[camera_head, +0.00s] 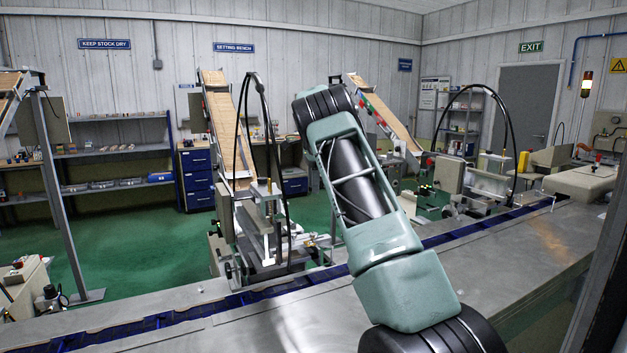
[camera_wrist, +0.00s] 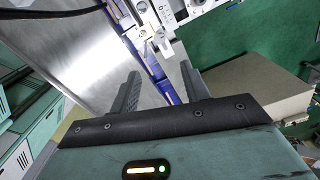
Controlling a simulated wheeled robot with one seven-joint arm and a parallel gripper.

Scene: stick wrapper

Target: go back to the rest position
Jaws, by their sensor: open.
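My gripper (camera_wrist: 158,92) shows in the wrist view with its two dark fingers spread apart and nothing between them. Beyond the fingertips are the blue conveyor channel (camera_wrist: 152,66) and a pale metal machine part (camera_wrist: 163,42), apart from the fingers as far as I can tell. In the head view my green arm rises across the middle of the picture, over the metal bench (camera_head: 490,255). My gripper cannot be made out in the head view.
The blue channel (camera_head: 265,294) runs along the bench. Wrapping machines with sloped wooden chutes (camera_head: 228,130) stand behind it. A cream machine housing (camera_head: 580,183) sits at the right end. The bench top right of my arm is clear. Shelves and blue drawers (camera_head: 196,178) line the wall.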

